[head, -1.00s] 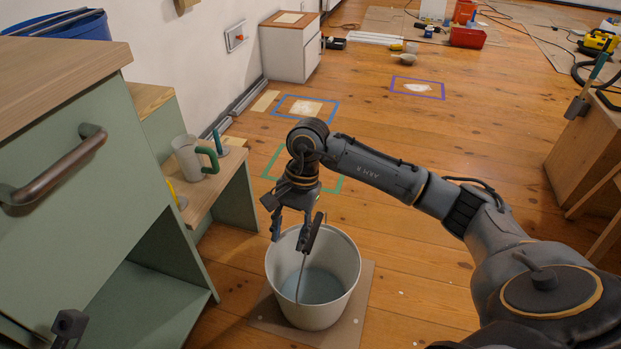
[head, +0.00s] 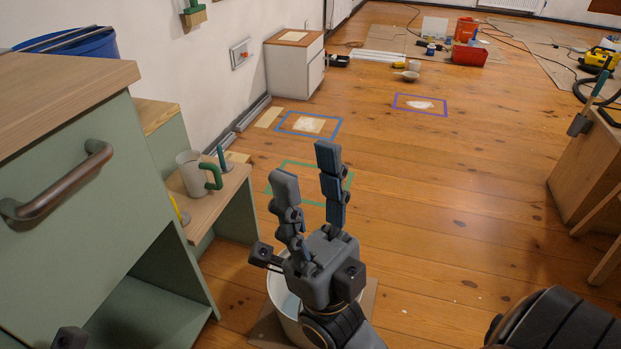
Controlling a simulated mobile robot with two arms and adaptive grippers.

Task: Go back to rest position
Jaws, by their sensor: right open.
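My right gripper (head: 308,172) stands in front of the white bucket in the head view, with its fingers pointing up the picture. The fingers are spread apart with nothing between them. The bucket (head: 283,318) is on a cardboard sheet (head: 266,331) on the floor, largely hidden behind my gripper and wrist. A small dark part (head: 69,339) at the bottom left edge looks like a piece of my left gripper; its fingers are out of frame.
A green cabinet (head: 85,215) with a brown handle fills the left. A mug (head: 191,172) with a green handle stands on a low wooden shelf (head: 207,205). Taped floor squares lie beyond. A wooden bench (head: 580,165) is at right. The middle floor is clear.

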